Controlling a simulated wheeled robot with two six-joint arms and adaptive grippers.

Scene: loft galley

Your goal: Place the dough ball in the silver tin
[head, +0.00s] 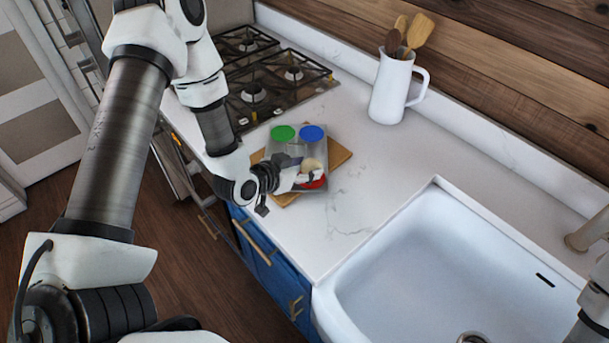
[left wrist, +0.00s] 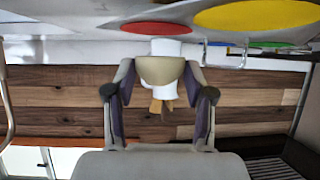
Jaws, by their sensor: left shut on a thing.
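The silver tin (head: 297,142) is a grey tray with coloured round spots. Its green spot (head: 283,133) and blue spot (head: 312,132) show at the back, and its red spot (head: 316,184) is partly covered at the front. A yellow spot (left wrist: 255,15) shows only in the left wrist view; my gripper hides it in the head view. My left gripper (head: 307,170) is shut on the pale beige dough ball (head: 311,165), at the tin's front, in line with the red spot. The left wrist view shows the dough ball (left wrist: 162,71) between both fingers. The exact height is unclear.
The tin stands on a wooden board (head: 340,155). A gas hob (head: 255,85) lies behind left, and a white jug (head: 390,90) with wooden utensils stands behind right. A white sink (head: 440,260) is front right. The counter between is clear.

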